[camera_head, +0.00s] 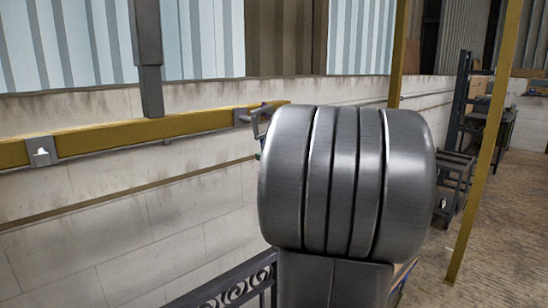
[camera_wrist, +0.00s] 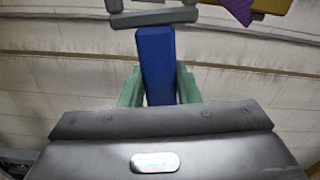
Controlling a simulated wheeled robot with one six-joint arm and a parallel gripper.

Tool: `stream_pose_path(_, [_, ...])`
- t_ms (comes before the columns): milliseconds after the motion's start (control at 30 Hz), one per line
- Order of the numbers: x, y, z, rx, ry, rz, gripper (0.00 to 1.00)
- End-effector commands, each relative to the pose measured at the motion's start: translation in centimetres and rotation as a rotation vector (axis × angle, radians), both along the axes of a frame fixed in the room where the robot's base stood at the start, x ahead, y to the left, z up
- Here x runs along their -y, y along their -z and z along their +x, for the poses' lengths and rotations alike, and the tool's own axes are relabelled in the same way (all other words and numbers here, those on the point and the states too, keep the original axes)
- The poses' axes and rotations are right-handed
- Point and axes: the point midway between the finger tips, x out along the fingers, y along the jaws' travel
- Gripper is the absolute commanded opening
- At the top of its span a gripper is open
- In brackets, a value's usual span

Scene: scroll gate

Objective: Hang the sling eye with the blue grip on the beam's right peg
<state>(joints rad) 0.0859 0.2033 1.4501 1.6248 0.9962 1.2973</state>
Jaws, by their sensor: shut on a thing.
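In the wrist view the blue grip (camera_wrist: 156,62) stands upright between the green fingers of my gripper (camera_wrist: 158,85), which are shut on it. Grey bars of the sling eye (camera_wrist: 153,18) show above the grip, cut off by the top edge. In the head view the yellow beam (camera_head: 115,134) runs along the wall. Its right peg mount (camera_head: 241,117) is a grey plate. A grey part of the eye (camera_head: 257,122) shows close to that mount, partly behind my arm. I cannot tell whether the eye touches the peg. My gripper is mostly hidden there.
The beam's left peg mount (camera_head: 42,151) is empty. A grey post (camera_head: 148,60) hangs above the beam. A small purple piece (camera_wrist: 238,9) shows near the beam's end in the wrist view. A dark railing (camera_head: 235,287) stands below, and yellow posts (camera_head: 484,150) are at right.

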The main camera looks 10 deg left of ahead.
Motion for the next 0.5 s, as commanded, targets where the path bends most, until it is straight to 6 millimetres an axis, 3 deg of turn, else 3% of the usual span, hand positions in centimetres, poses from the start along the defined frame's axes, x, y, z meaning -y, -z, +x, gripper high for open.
stream_pose_path(500, [-2.1, 0.0, 1.6, 0.0, -0.001, 0.001, 0.02])
